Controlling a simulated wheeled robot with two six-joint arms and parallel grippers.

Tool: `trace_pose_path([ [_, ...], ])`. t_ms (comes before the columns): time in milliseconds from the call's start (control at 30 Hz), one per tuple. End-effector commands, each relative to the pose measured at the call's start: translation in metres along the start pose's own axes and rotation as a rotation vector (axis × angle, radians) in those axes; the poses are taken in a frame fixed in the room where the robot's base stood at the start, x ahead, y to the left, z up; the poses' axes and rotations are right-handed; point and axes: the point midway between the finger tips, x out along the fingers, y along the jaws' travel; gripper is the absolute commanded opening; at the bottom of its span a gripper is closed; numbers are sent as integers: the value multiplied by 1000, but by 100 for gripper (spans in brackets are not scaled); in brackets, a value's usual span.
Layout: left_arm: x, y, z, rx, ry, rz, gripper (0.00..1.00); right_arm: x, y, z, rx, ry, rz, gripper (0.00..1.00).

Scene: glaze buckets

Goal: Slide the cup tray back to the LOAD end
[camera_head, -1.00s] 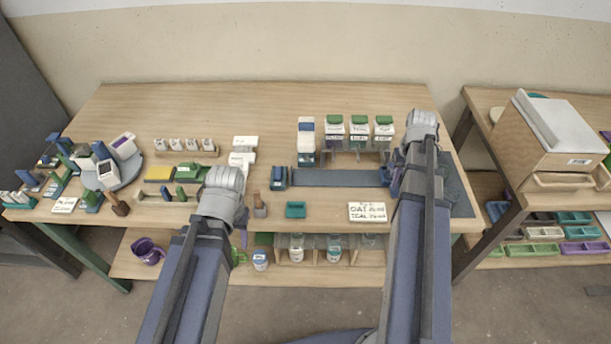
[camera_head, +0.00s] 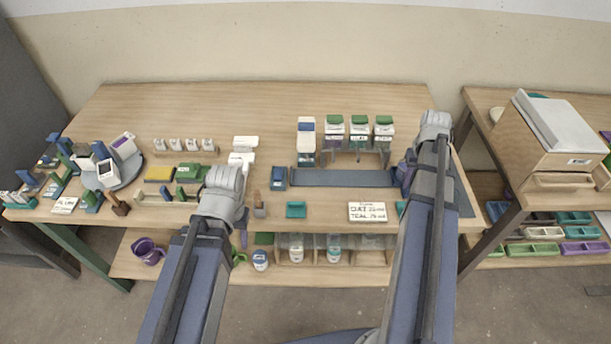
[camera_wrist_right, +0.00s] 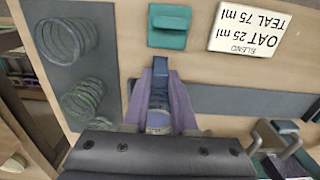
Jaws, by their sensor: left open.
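A dark blue piece (camera_wrist_right: 160,76) that looks like the cup tray or its handle is between the fingers of my right gripper (camera_wrist_right: 162,98) in the right wrist view. The fingers appear to press both its sides. A pale rounded part (camera_wrist_right: 158,121) shows below it. The blue-grey slide strip (camera_head: 345,178) runs left from this gripper; it also shows in the wrist view (camera_wrist_right: 245,100). In the head view my right wrist largely hides the piece. My left gripper (camera_head: 240,216) is open over the table's front, left of the strip, its fingers mostly hidden.
White bins with green lids (camera_head: 358,131) stand behind the strip. A dark blue block (camera_head: 278,178) is at its left end. A dark mat with coiled rings (camera_wrist_right: 80,60) is beside my right gripper.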

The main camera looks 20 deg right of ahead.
Motion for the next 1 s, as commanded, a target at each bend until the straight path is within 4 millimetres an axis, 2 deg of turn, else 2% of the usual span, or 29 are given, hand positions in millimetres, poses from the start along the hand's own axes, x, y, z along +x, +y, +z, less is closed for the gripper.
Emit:
trace_pose_path([
  [33, 0, 0, 0, 0, 0, 0, 50, 0, 0, 0, 0, 0, 0, 32],
  [167, 0, 0, 0, 0, 0, 0, 50, 0, 0, 0, 0, 0, 0, 47],
  [467, -2, 0, 0, 0, 0, 0, 50, -2, 0, 0, 0, -1, 0, 47],
  [567, -9, -1, 0, 0, 0, 0, 50, -9, 0, 0, 0, -1, 0, 47],
  [1000, -60, -6, 4, 0, 0, 0, 50, -60, 0, 0, 0, -1, 0, 47],
])
